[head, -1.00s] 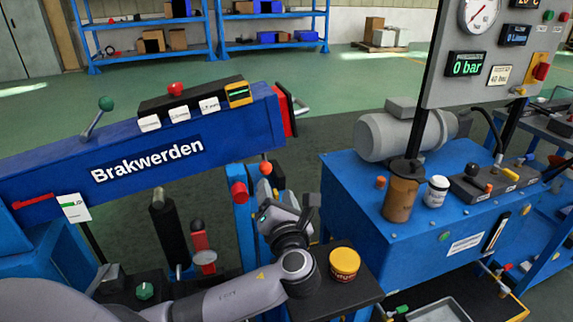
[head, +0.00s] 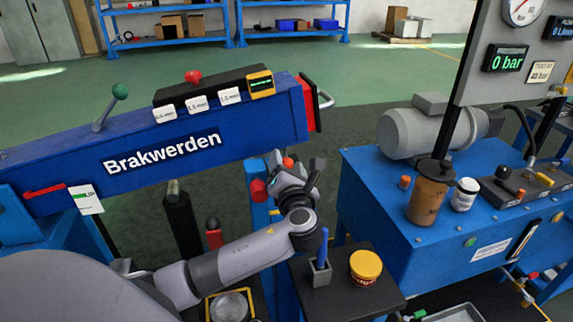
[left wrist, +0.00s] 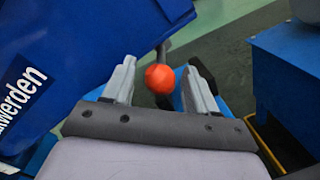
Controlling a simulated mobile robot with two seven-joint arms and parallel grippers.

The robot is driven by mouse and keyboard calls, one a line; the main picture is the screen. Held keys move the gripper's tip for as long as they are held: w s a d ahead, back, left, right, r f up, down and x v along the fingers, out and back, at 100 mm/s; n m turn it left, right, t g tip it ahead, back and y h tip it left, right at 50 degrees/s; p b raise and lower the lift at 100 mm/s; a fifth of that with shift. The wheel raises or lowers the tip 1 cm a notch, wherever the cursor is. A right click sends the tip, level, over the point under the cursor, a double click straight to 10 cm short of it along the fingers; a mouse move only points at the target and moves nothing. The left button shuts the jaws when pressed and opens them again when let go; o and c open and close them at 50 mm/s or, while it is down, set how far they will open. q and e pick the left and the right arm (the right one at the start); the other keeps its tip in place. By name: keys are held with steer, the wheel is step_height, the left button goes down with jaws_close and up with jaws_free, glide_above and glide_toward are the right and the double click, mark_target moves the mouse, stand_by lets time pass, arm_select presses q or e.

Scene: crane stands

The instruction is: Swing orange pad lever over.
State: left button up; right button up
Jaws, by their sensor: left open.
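The orange pad lever shows as a round orange knob (head: 288,162) beside the end of the blue beam in the head view. In the left wrist view the orange knob (left wrist: 159,79) on its dark stem lies between the two fingers, apart from both. My left gripper (head: 297,170) is open at the knob, with its fingers on either side. The lever's lower part is hidden behind my gripper in the head view. My right gripper is in neither view.
The blue beam marked Brakwerden (head: 60,155) lies close on the left. A red cylinder (head: 258,190) is just beside my gripper. A black shelf with a yellow-lidded jar (head: 365,267) and a pen holder (head: 320,272) sits below. The blue pump unit (head: 385,225) stands right.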

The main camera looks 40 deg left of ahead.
arm_select(q)
steer(key=shift+w+a, duration=0.35)
steer(key=shift+w, duration=0.05)
jaws_close()
